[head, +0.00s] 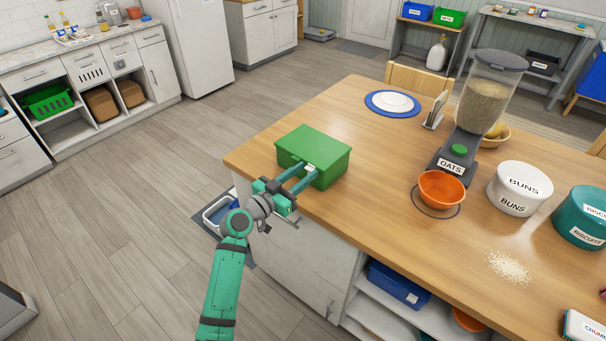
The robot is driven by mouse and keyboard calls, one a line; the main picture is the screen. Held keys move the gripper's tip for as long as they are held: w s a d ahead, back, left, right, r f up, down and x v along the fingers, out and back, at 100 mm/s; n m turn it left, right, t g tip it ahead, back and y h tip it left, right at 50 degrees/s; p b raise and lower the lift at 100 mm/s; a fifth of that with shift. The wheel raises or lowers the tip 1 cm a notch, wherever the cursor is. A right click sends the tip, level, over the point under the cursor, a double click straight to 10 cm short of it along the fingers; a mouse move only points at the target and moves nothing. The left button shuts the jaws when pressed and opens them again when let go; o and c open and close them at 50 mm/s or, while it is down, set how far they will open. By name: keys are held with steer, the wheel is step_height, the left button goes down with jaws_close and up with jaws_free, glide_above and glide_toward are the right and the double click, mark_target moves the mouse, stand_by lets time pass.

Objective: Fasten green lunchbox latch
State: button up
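The green lunchbox (320,148) stands near the left corner of the wooden counter, with its lid down. A small white latch (311,169) shows on its front face, near the lid's edge; whether it is fastened is too small to tell. My gripper (308,174) is at that front face. Its two teal fingers are apart and point at the latch area, one on either side of it. Whether the fingertips touch the box or the latch cannot be told. The fingers hide part of the front face.
To the right on the counter (340,215) are an orange bowl (441,187), an oats dispenser (466,141) and a white buns canister (519,189). A blue-rimmed plate (393,103) lies behind. The counter between lunchbox and bowl is clear.

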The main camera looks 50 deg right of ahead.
steer(key=shift+o, duration=0.3)
steer(key=a, duration=1)
steer(key=shift+s+a, duration=0.15)
steer(key=shift+a, duration=0.25)
steer(key=shift+r, duration=0.1)
